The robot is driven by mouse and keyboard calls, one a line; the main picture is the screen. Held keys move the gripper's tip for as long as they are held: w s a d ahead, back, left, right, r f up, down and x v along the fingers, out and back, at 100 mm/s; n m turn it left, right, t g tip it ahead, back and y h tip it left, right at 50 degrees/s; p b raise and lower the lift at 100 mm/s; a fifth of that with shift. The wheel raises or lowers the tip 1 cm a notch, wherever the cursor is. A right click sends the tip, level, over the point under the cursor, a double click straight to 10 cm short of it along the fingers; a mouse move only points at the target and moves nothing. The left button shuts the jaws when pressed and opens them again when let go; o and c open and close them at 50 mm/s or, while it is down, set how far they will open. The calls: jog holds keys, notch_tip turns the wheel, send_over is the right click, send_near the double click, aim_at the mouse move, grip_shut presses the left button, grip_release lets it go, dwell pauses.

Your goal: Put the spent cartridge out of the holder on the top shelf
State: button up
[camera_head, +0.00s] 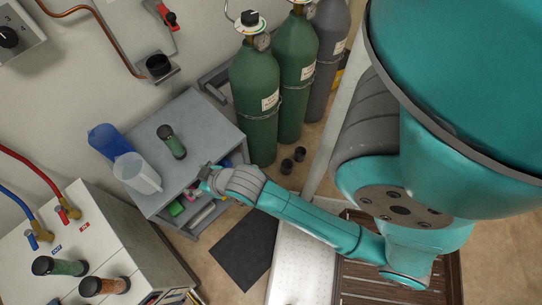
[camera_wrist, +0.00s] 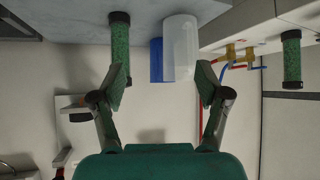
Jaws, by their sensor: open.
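A green cartridge with black ends (camera_head: 171,141) stands on the top shelf of the grey cart (camera_head: 203,122); it also shows in the wrist view (camera_wrist: 119,50), which looks upside down. Another green cartridge (camera_head: 60,267) and an orange-brown one (camera_head: 104,286) are on the white cabinet at lower left; a green one shows at right in the wrist view (camera_wrist: 291,60). No label tells me which is spent. My gripper (camera_head: 205,180) is at the cart's front edge, open and empty; its jaws (camera_wrist: 163,84) are apart, with the shelf cartridge beyond the left one.
Red and blue hoses (camera_head: 28,160) run to the cabinet. A dark mat (camera_head: 243,252) lies on the floor.

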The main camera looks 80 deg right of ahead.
jog(key=s+a+r+n+t+y, duration=0.1)
jog(key=s+a+r, duration=0.3)
jog(key=s, duration=0.7)
jog(key=s+a+r+n+t+y, duration=0.1)
jog(key=s+a+r+t, duration=0.3)
jog(key=s, duration=0.7)
notch_tip(320, 180, up, 2)
jog(key=shift+s+r+n, duration=0.1)
jog(key=shift+s+n, duration=0.2)
jog(key=shift+s, duration=0.05)
